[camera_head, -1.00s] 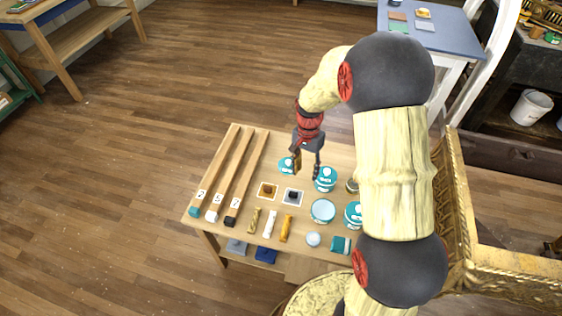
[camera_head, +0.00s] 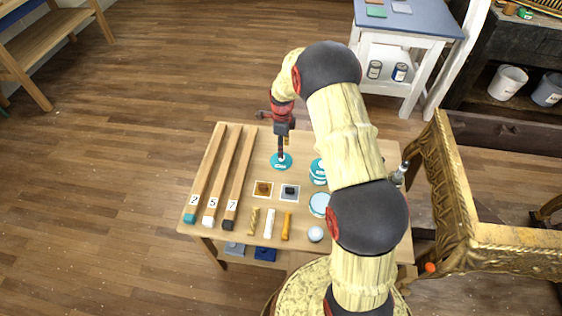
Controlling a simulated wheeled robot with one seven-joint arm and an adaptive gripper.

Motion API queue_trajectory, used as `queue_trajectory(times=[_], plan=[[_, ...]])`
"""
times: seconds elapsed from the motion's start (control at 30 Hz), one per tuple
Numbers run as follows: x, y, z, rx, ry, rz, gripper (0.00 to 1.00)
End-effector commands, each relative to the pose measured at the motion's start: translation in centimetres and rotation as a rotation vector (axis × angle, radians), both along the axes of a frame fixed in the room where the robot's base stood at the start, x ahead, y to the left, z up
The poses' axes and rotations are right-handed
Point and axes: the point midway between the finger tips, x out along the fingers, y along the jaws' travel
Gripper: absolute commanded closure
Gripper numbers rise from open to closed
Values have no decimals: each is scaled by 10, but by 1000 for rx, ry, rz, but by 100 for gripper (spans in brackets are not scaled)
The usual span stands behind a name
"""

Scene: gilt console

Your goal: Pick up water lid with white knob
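A round teal lid or tub top (camera_head: 275,163) with a small white mark or knob lies at the back of the wooden table. My gripper (camera_head: 281,155) points down directly over it, its fingertips at or just above its middle. The fingers line up in this view, so I cannot tell whether they are open or shut, or touching the lid. Another teal-and-white round tub (camera_head: 317,172) stands to the right, partly behind my arm. A pale-topped teal round piece (camera_head: 319,204) is nearer the front, also partly hidden by my arm.
The wooden table (camera_head: 255,155) holds three long numbered bars (camera_head: 212,180) at left. Two small square tiles (camera_head: 263,190) and several short sticks (camera_head: 270,222) lie mid-table. A white round piece (camera_head: 315,234) is at the front. A gilt console (camera_head: 455,190) stands close at right.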

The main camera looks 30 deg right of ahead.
Motion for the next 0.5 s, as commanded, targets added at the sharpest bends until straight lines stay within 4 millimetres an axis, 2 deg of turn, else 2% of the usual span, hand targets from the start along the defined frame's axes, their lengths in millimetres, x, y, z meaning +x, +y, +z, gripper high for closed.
queue_trajectory(times=[0.33,0.5], plan=[[-1,4,-44,0,1,2,59],[0,4,-51,-1,-1,2,59]])
